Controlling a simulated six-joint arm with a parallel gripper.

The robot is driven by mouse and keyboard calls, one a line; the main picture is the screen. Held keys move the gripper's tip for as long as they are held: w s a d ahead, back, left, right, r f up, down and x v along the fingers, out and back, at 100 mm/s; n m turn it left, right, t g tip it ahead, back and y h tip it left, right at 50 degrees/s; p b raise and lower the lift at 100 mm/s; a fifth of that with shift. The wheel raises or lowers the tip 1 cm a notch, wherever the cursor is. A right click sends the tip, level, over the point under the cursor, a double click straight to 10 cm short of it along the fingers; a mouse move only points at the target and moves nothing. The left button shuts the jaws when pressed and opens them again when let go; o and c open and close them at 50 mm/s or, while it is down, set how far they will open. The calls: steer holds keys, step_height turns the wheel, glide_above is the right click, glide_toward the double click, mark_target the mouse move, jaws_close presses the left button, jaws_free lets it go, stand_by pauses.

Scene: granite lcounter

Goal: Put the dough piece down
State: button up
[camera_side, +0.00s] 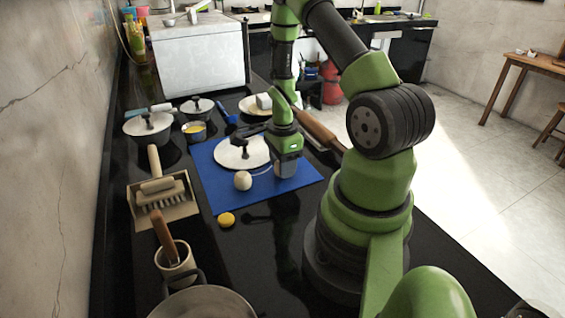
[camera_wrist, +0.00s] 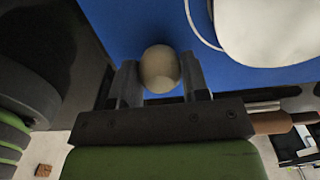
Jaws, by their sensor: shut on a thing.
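My gripper (camera_side: 287,170) points down over the right part of the blue mat (camera_side: 225,195). In the wrist view its fingers (camera_wrist: 160,85) are closed on the round, pale dough piece (camera_wrist: 160,68), with blue mat behind it. In the side view the held piece is mostly hidden by the gripper, and I cannot tell whether it touches the mat. Another pale ball (camera_side: 243,180) sits on the mat to the left of my gripper. A thin pale ring (camera_wrist: 203,25) shows on the mat, close to a large white disc (camera_wrist: 270,30), which lies behind the ball in the side view (camera_side: 232,157).
A scraper-like tray with a brush (camera_side: 160,195) lies left of the mat. A yellow round item (camera_side: 227,219) is at its front edge. A cup with a wooden handle (camera_side: 175,262) and a pan (camera_side: 203,302) stand in front. Lidded pots (camera_side: 148,128) stand behind left.

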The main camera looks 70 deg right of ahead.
steer(key=o, duration=0.7)
steer(key=shift+f, duration=0.1)
steer(key=w+a+r+n+t, duration=0.1)
steer(key=a+r+n, duration=0.15)
steer(key=r, duration=0.65)
steer(key=w+a+r+n+t, duration=0.1)
steer(key=a+r+n, duration=0.15)
steer(key=r, duration=0.75)
steer(key=s+a+r+n+t, duration=0.1)
steer(key=s+a+r+n, duration=0.1)
steer(key=a+n, duration=0.3)
steer(key=s+a+r+n+t+y, duration=0.1)
steer(key=s+a+r+n+t, duration=0.1)
steer(key=a+r+n, duration=0.3)
steer(key=s+a+r+n+t+y, duration=0.1)
steer(key=s+a+r+n+t, duration=0.1)
steer(key=a+n, duration=0.3)
steer(key=shift+s+a+r+n, duration=0.2)
steer(key=shift+r+n, duration=0.25)
steer(key=shift+n, duration=0.3)
steer(key=shift+s+a+r+n, duration=0.1)
steer(key=shift+s+r+n, duration=0.1)
steer(key=shift+r+n, duration=0.4)
